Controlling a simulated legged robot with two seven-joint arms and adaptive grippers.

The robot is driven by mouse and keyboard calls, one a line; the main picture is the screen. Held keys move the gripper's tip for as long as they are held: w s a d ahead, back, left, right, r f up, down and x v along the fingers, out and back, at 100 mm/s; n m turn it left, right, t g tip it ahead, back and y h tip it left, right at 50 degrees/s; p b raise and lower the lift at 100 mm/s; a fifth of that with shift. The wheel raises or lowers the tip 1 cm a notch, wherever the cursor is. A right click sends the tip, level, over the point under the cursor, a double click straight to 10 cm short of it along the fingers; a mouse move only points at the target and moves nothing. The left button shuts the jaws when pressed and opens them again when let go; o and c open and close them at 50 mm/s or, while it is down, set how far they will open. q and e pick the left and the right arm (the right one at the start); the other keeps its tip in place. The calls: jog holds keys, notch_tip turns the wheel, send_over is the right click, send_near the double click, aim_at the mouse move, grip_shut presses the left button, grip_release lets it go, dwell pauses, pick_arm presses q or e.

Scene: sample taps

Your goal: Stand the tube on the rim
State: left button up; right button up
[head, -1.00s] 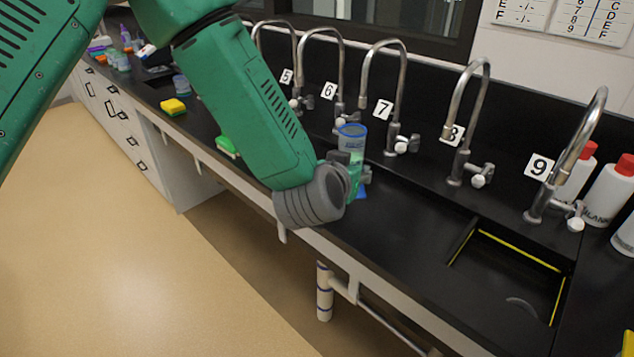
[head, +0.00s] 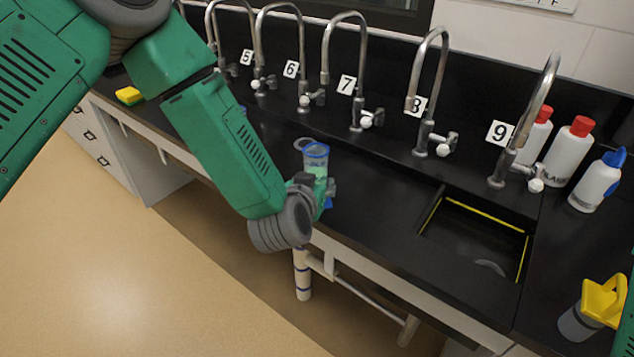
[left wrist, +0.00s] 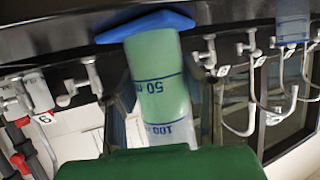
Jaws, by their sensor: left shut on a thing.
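A clear tube (head: 316,163) with a blue rim and pale green contents stands about upright in my left gripper (head: 322,190). In the left wrist view the tube (left wrist: 160,85) appears upside down, with "50" and "100" marks and a blue foot (left wrist: 145,24). My left gripper is shut on the tube above the counter's front edge; its fingers are mostly hidden. The sink's rim (head: 484,213), with yellow lines along its inside, lies to the right of the tube, well apart from it. My right gripper is not in view.
Numbered taps, among them tap 8 (head: 425,100) and tap 9 (head: 520,130), line the back. White bottles (head: 568,150) stand at the right, and a yellow-topped container (head: 597,305) at lower right. Black counter (head: 385,205) between tube and sink is clear.

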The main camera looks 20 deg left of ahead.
pick_arm(q)
jog(key=o, duration=0.9)
jog(key=shift+c, duration=0.2)
jog(key=shift+o, duration=1.2)
jog(key=shift+d, duration=0.25)
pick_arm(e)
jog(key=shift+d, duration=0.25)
pick_arm(q)
jog(key=shift+d, duration=0.1)
jog(key=v, duration=1.1)
jog(key=s+a+f+m+g, duration=0.1)
jog(key=s+a+f+g, duration=0.15)
jog(key=s+f, duration=0.35)
jog(key=s+a+f+g, duration=0.1)
jog(key=s+f+g, duration=0.25)
jog(key=f, duration=0.45)
jog(key=s+a+f+g, duration=0.3)
jog(key=s+a+f, duration=0.1)
jog(key=s, duration=0.4)
jog(key=s+a+f+g, duration=0.3)
jog(key=s+a+f, duration=0.1)
jog(key=s, duration=0.5)
jog(key=shift+a+f+g, duration=0.25)
jog(key=shift+f+g, duration=0.15)
jog(key=shift+f, duration=0.5)
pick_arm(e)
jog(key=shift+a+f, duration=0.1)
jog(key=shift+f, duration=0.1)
